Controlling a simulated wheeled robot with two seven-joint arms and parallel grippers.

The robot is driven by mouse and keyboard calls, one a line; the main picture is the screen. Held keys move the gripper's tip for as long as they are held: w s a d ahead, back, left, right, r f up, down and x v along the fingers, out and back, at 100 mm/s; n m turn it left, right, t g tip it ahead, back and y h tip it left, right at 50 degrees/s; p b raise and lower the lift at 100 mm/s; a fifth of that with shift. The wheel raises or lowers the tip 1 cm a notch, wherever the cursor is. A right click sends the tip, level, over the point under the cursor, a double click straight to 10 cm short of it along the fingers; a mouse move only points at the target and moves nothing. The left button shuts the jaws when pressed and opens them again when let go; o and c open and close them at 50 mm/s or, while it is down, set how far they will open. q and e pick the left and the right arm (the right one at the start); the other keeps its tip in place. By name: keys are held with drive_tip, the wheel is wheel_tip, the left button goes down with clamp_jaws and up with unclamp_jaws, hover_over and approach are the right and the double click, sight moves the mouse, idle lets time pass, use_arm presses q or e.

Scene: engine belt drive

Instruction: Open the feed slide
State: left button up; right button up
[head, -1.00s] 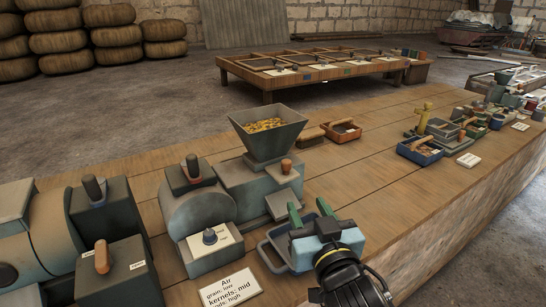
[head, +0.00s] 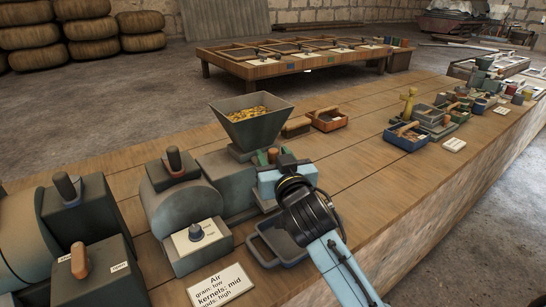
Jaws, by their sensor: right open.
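The feed slide's small orange knob (head: 272,155) shows at the front of the machine under the grain hopper (head: 252,118). The slide's body is mostly hidden behind my right gripper. My right gripper (head: 268,160) is open, with its green fingertips at the knob, one seen to its left. It looks to be around or just in front of the knob; I cannot tell whether it touches. Yellow kernels lie in the hopper. My left gripper is out of view.
A blue-grey tray (head: 275,243) sits below my right wrist.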

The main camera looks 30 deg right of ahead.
drive_tip(key=shift+w+d, duration=0.1)
drive_tip(key=shift+w, duration=0.5)
clamp_jaws()
